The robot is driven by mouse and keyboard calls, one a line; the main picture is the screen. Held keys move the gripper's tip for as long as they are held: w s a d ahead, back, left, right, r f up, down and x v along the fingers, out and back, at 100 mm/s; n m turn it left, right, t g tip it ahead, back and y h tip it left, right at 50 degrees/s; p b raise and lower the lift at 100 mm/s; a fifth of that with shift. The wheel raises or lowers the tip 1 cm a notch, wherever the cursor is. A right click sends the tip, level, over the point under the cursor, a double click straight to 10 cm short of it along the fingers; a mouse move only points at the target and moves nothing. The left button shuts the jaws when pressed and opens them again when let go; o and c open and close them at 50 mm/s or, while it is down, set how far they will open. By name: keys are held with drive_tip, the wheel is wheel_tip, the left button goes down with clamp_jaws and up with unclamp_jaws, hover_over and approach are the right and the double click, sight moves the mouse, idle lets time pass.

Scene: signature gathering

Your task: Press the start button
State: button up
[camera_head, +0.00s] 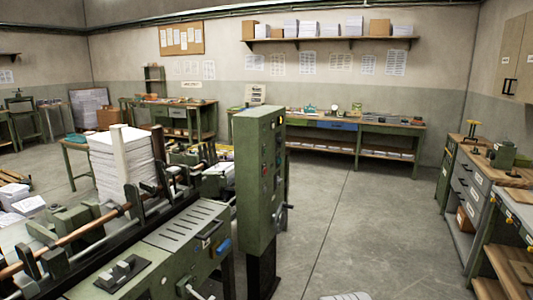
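A tall green control cabinet (260,180) stands upright on a dark post near the middle of the view. Its narrow right-hand face (272,175) carries several small buttons and lights, including reddish ones around mid-height. They are small and seen at a steep angle, so I cannot tell which is the start button. A handle or lever (282,214) sticks out low on the cabinet's right side.
A green machine (190,240) with rollers fills the lower left, with a tall paper stack (115,170) behind it. Open concrete floor (365,225) lies right of the cabinet. A long workbench (390,130) stands at the back, and drawer units (470,190) line the right wall.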

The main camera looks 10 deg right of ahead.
clamp_jaws()
idle(1.4)
